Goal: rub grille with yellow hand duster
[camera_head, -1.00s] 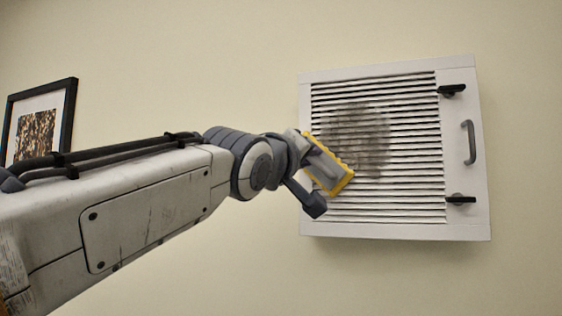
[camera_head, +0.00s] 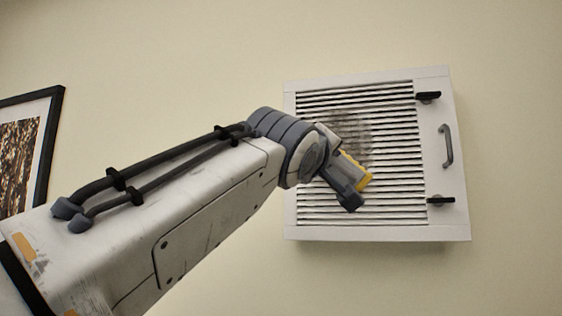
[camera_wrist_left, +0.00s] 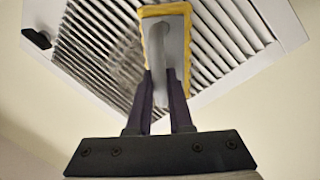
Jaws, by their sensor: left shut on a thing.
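The white louvred grille (camera_head: 400,185) is mounted on the wall, with a dark grey smudge (camera_head: 357,135) on its slats. It also fills much of the left wrist view (camera_wrist_left: 215,50). My left gripper (camera_head: 348,182) is in front of the grille's lower middle. It is shut on the handle of the yellow hand duster (camera_head: 364,182), which has a grey back and yellow edge. In the left wrist view the duster (camera_wrist_left: 150,12) stands out from the fingers (camera_wrist_left: 165,85) toward the slats. Its wiping side is hidden, so I cannot tell whether it touches them. My right gripper is not in view.
The grille frame has a grey handle (camera_head: 446,146) and two black latches, one upper (camera_head: 428,97) and one lower (camera_head: 441,201), on its right side. A framed picture (camera_head: 50,140) hangs at the left. The wall between and around them is bare.

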